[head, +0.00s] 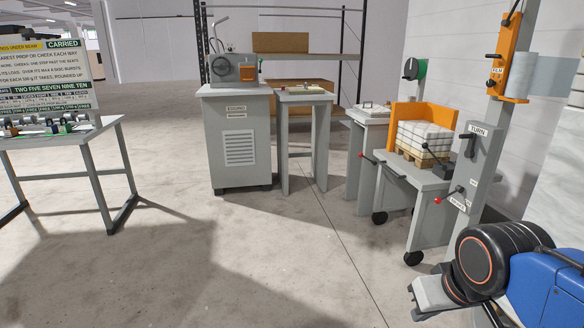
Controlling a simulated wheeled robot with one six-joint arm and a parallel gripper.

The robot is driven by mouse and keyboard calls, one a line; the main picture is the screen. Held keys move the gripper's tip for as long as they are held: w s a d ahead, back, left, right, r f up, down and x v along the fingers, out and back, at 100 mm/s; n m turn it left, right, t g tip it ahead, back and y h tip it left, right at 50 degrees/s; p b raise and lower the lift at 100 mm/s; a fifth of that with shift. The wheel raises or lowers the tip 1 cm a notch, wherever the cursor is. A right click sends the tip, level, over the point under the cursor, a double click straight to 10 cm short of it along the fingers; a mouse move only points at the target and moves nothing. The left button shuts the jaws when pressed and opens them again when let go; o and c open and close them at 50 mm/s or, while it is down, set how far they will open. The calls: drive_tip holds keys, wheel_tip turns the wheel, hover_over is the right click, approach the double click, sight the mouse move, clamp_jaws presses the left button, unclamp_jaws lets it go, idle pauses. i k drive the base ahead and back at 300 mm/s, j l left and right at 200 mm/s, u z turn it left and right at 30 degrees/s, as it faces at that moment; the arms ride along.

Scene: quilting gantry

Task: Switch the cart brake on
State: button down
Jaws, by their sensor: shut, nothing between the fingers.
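The cart (427,182) stands at the right, a grey frame on black castors. A red-knobbed lever (438,200) sticks out at its near right side, beside a small white label (457,203) too small to read surely. Its knob points left and a little down. I cannot tell for sure which is the brake. My arm shows at the bottom right, well in front of the cart.
A grey post (482,165) with a "TURN" handle stands right of the cart. The cart carries white stacked blocks (424,137) and an orange panel. Grey machine stands (235,135) are at the back, a table (60,137) at the left. The middle floor is clear.

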sight(360, 155)
drive_tip(key=i, duration=1.65)
drive_tip(key=i+z, duration=0.1)
drive_tip(key=i, duration=0.35)
drive_tip(key=i+j+z, duration=0.15)
drive_tip(key=i, duration=0.3)
drive_tip(key=i+j+z, duration=0.1)
drive_tip(key=i, duration=0.35)
drive_tip(key=i+j+z, duration=0.1)
drive_tip(key=i, duration=0.35)
